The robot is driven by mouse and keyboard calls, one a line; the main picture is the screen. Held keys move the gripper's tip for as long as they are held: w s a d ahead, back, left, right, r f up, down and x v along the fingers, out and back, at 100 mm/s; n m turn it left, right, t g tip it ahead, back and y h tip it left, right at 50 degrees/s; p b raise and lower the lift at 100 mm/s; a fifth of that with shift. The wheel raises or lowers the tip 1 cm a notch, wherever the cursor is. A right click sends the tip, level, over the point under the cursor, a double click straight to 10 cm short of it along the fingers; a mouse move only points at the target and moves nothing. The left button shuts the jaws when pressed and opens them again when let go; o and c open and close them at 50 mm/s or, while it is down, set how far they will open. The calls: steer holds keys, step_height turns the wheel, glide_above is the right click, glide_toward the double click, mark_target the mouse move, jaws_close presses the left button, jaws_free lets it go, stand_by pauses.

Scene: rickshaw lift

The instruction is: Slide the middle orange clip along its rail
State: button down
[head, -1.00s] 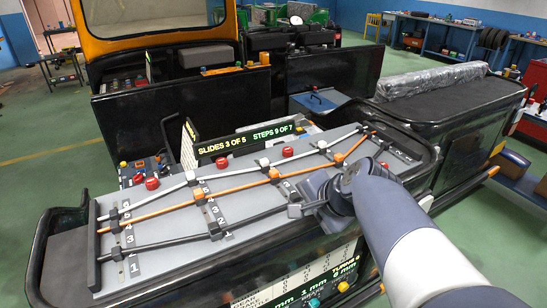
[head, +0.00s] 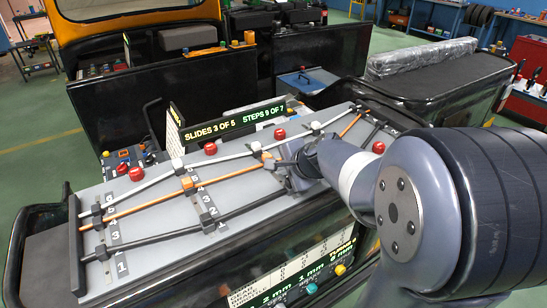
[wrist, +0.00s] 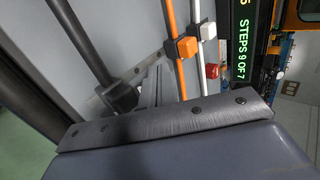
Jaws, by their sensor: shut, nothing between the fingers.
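The orange rail (head: 140,206) runs between a white rail and a black rail on the grey panel. One orange clip (head: 188,184) sits on it left of centre. A second orange clip (head: 267,157) is further right, close to my gripper's tip. My gripper (head: 278,164) is shut and empty, low over the panel between the orange and black rails; I cannot tell whether it touches the clip. In the wrist view an orange clip (wrist: 186,47) sits on the orange rail, beside a white clip (wrist: 208,31). My arm hides the panel's right part.
The white rail's clip (head: 177,164) and the black rail's clip (head: 207,222) flank the orange rail. Several red knobs (head: 136,174) stand behind the rails. A sign (head: 230,126) reads SLIDES 3 OF 5, STEPS 9 OF 7.

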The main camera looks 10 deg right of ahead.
steer(key=shift+w+a+r+p, duration=0.1)
steer(key=shift+w+a+p, duration=0.2)
steer(key=shift+w, duration=0.6)
steer(key=shift+w+a+r+p, duration=0.1)
steer(key=shift+w+a+p, duration=0.15)
steer(key=shift+w, duration=0.6)
steer(key=shift+w+a, duration=0.35)
steer(key=shift+w, duration=0.55)
steer(key=shift+s+d+f, duration=0.1)
steer(key=shift+s, duration=0.05)
